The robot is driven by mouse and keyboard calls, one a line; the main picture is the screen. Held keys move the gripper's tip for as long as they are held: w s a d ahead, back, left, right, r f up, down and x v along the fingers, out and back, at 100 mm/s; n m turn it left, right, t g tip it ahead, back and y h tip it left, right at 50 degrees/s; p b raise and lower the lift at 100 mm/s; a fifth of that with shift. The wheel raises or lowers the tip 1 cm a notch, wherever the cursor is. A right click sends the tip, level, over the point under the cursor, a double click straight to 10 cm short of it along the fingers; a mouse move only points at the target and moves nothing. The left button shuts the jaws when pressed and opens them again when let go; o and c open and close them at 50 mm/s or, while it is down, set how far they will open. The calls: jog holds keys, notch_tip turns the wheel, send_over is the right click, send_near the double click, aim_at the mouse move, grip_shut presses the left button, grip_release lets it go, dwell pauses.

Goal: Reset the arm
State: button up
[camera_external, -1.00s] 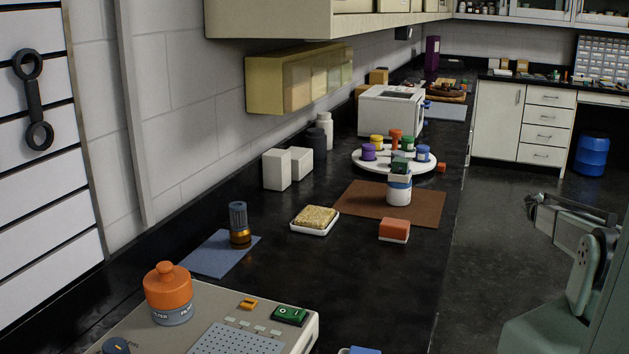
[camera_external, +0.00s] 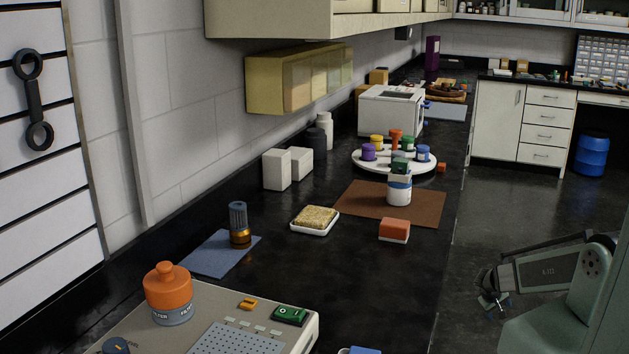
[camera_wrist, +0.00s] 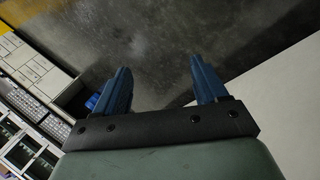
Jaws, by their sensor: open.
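My gripper (camera_external: 494,302) hangs at the end of my green arm at the lower right of the external view, out over the floor and to the right of the bench. In the wrist view my gripper (camera_wrist: 160,88) shows two blue fingers spread well apart, with nothing between them. It is open and empty, and it touches no object on the bench.
The black bench (camera_external: 330,265) carries an orange-topped container (camera_external: 168,292), a sponge on a white dish (camera_external: 315,219), an orange block (camera_external: 394,230), a jar on a brown mat (camera_external: 399,190) and a white round tray (camera_external: 366,165). A blue barrel (camera_external: 592,155) stands behind. The floor around my gripper is clear.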

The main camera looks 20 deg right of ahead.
jog(key=s+a+f+n+g+y, duration=0.1)
jog(key=s+a+f+g+y, duration=0.2)
jog(key=s+a, duration=2.1)
jog(key=s+g+y, duration=0.2)
jog(key=g+y, duration=0.1)
jog(key=g, duration=0.1)
jog(key=shift+s+a+n+y, duration=0.15)
jog(key=shift+s+n+y, duration=0.1)
jog(key=shift+n+y, duration=0.15)
